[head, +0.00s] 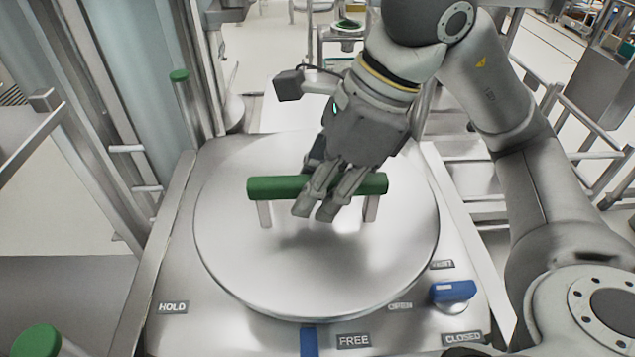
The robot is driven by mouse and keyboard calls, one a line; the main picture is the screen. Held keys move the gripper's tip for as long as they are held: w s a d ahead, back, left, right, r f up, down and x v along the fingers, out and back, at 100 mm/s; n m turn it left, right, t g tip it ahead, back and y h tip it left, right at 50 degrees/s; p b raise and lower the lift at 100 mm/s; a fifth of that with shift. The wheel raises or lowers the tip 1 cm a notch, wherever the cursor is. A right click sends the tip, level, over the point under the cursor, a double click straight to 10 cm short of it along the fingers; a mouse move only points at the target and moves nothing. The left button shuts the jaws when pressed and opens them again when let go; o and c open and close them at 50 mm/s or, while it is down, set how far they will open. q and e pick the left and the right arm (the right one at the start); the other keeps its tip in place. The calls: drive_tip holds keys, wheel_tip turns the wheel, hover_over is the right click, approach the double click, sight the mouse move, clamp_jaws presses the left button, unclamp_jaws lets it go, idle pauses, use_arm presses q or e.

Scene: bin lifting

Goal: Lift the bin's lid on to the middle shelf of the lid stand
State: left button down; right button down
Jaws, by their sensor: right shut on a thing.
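The bin's lid (250,255) is a round steel disc that fills the middle of the head view. A green bar handle (275,188) on two metal posts stands on it. My right gripper (317,207) reaches down from above and is shut on the handle near its middle; its fingers hide part of the bar. The lid lies over the square steel top of the bin (235,311); I cannot tell whether there is a small gap under it. My left gripper is out of view. I cannot tell which metal frame is the lid stand.
A blue knob (453,291) sits at the front right corner, by the CLOSED label (462,337). A blue tab (308,341) is at the front edge, beside the FREE label (353,341). Metal frames with bars (75,150) stand close on the left; rails stand on the right.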

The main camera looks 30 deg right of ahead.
drive_tip(key=shift+r, duration=0.25)
drive_tip(key=shift+r+p, duration=3.25)
drive_tip(key=shift+r, duration=0.9)
